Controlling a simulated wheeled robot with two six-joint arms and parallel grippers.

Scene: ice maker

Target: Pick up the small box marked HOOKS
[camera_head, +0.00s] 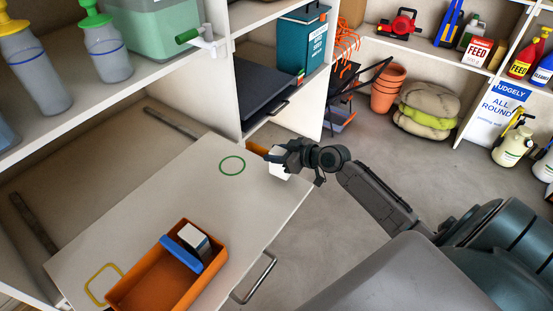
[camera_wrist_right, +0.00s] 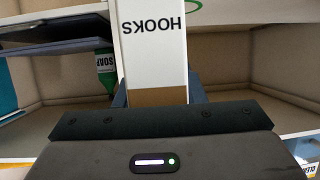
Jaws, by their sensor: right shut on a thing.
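The white HOOKS box (camera_wrist_right: 152,50) fills the top middle of the right wrist view. Its black lettering reads upside down, and a brown band crosses its near end. My right gripper (camera_wrist_right: 157,92) is shut on the box, one finger on each side. In the head view the white box (camera_head: 279,166) shows partly behind the right gripper (camera_head: 284,157), by the right edge of the pale pull-out board (camera_head: 205,198). I cannot tell whether the box touches the board. My left gripper is not in view.
A green ring (camera_head: 232,165) and a yellow outline (camera_head: 92,283) mark the board. An orange tray (camera_head: 145,283) with a blue piece (camera_head: 181,253) and a small white-and-dark box (camera_head: 194,239) lies at its front. A metal handle (camera_head: 257,281) sticks out at the front edge. Shelves (camera_head: 140,75) stand behind.

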